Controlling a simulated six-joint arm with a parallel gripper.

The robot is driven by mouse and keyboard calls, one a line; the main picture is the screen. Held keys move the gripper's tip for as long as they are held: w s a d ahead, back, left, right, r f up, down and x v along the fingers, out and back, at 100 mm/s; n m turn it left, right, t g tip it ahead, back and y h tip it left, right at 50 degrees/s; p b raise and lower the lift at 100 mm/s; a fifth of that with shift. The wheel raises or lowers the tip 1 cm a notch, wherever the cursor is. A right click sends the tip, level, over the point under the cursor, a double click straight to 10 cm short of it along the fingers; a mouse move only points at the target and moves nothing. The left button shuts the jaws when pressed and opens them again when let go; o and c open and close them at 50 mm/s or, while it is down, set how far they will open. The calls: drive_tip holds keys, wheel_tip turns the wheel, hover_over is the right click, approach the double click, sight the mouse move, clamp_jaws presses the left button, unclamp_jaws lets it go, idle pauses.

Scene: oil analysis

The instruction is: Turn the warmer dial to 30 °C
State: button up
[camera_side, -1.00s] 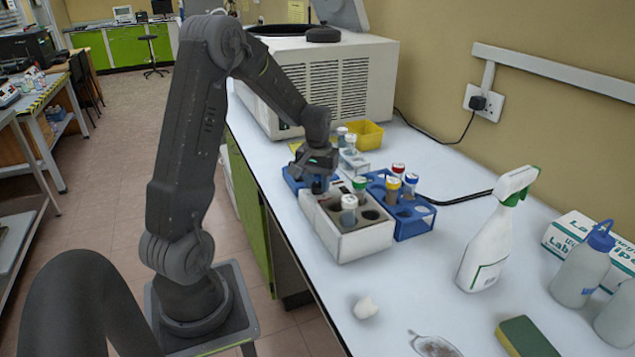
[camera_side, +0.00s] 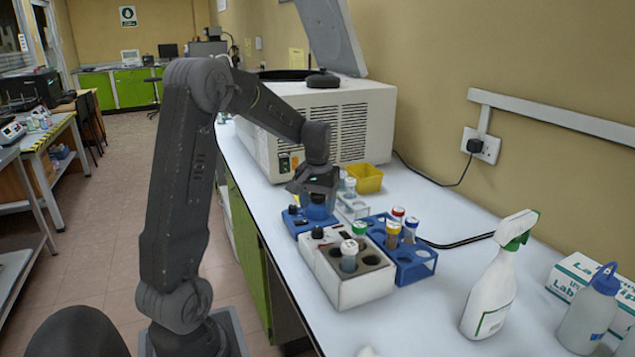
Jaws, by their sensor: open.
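The warmer (camera_side: 362,291) looks to be the pale block on the bench, with round wells in its dark top. A white-capped tube (camera_side: 348,258) and a green-capped tube (camera_side: 359,231) stand in it. Its black dial (camera_side: 317,232) is at the top's far left corner; its markings are too small to read. My gripper (camera_side: 318,204) is open, pointing down over a low blue device (camera_side: 306,224) just behind the warmer. It is behind and above the dial, apart from it. I cannot tell whether the fingers touch the blue device's round top.
A blue rack (camera_side: 415,268) with red- and yellow-capped tubes stands right of the warmer. A small clear rack (camera_side: 352,208) and a yellow tray (camera_side: 368,179) are behind. A large pale machine (camera_side: 345,125) with a raised lid fills the back. A spray bottle (camera_side: 490,290) stands right.

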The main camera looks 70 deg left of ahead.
sight(317, 229)
wheel_tip(317, 229, up, 7)
idle(0.3)
drive_tip(key=s+d+r+m+t, duration=0.1)
drive_tip(key=s+d+m, duration=0.3)
drive_tip(key=d, duration=0.9)
drive_tip(key=s+d+r+m+t, duration=0.1)
drive_tip(key=s+d+m+t, duration=0.3)
drive_tip(key=s+d, duration=0.5)
drive_tip(key=d+m, duration=0.1)
drive_tip(key=d, duration=0.4)
drive_tip(key=shift+s+r+t, duration=0.15)
drive_tip(key=shift+s+t, duration=0.1)
drive_tip(key=shift+t, duration=0.05)
